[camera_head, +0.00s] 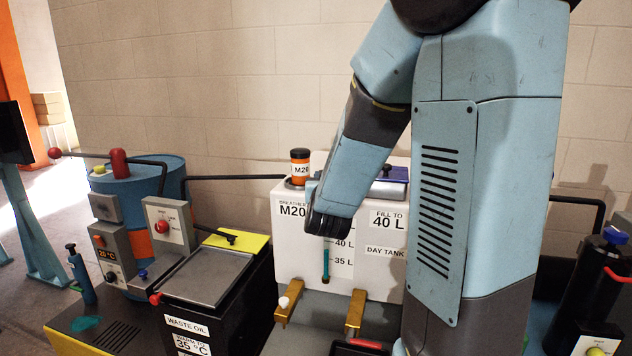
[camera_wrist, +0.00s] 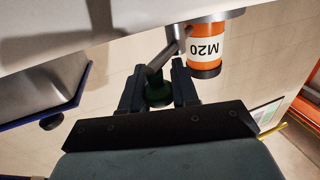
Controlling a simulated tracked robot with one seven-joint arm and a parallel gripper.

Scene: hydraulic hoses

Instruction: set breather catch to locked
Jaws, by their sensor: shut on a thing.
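In the wrist view, the breather catch is a grey lever (camera_wrist: 165,57) with a green knob (camera_wrist: 158,93). It slants from the mount beside the orange M20 breather (camera_wrist: 204,50). My gripper (camera_wrist: 158,84) is shut on the green knob, with one dark finger on each side. In the head view, the orange breather (camera_head: 300,170) with its black cap stands on the white day tank (camera_head: 285,252). My arm comes down just right of it. The catch is hidden there behind my wrist, and I cannot read any locked or unlocked mark.
A blue-lidded filler (camera_head: 390,180) sits on the tank top, right of my wrist. Two brass taps, one at the left (camera_head: 289,302), stick out from the tank front. A waste oil box (camera_head: 205,277) and a blue drum (camera_head: 137,190) stand to the left.

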